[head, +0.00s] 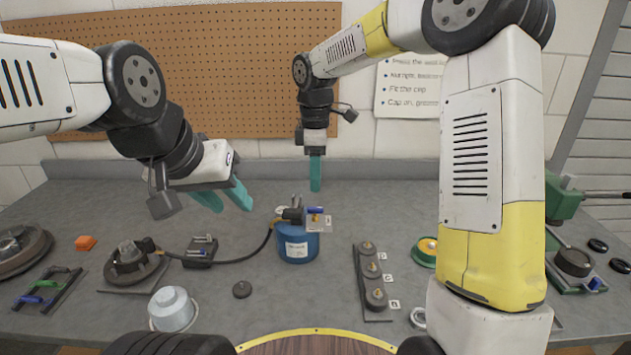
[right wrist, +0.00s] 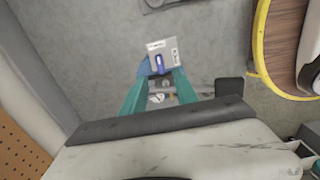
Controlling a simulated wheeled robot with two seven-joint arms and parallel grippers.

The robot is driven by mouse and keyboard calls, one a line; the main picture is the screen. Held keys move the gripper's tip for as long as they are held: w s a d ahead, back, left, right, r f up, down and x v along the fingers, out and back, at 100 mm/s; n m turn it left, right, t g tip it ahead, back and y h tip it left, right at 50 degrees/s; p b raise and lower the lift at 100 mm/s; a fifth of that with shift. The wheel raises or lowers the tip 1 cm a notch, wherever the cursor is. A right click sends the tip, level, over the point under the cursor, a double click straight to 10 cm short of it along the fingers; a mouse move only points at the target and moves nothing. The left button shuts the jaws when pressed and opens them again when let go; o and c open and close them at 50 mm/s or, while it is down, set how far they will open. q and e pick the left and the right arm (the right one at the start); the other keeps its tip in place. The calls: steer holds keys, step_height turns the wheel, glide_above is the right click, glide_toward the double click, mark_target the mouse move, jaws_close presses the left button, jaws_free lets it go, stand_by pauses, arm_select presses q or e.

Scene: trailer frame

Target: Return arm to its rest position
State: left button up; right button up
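My left gripper (head: 228,200) hangs above the left-middle of the grey bench, with its two teal fingers apart and nothing between them. My right gripper (head: 316,188) points straight down in front of the pegboard, above and behind the blue canister (head: 297,246). In the head view its fingers line up one behind the other. In the right wrist view the right gripper (right wrist: 160,85) has its teal fingers apart, with no held object visible. A grey tag with a blue part (head: 318,220) is at the canister's top, below the right fingertips; it also shows in the right wrist view (right wrist: 163,56).
A hose runs from the canister to a round fitting (head: 130,262) at the left. A strip with several knobs (head: 373,280) and a grey cup (head: 172,308) stand at the front. A green device (head: 565,200) is at the right. The pegboard (head: 220,60) stands behind.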

steer(key=s+d+r+m+t, duration=0.3)
steer(key=s+d+r+m, duration=0.45)
steer(key=s+d, duration=0.2)
steer(key=s+d+m+t+y, duration=0.1)
steer(key=s+d+m, duration=0.1)
steer(key=s+m, duration=0.3)
steer(key=s+d+m+t+y, duration=0.1)
steer(key=s+d+m+t, duration=0.1)
steer(key=s+m, duration=0.3)
steer(key=s+d, duration=0.1)
steer(key=s, duration=0.2)
steer(key=shift+s+r, duration=0.35)
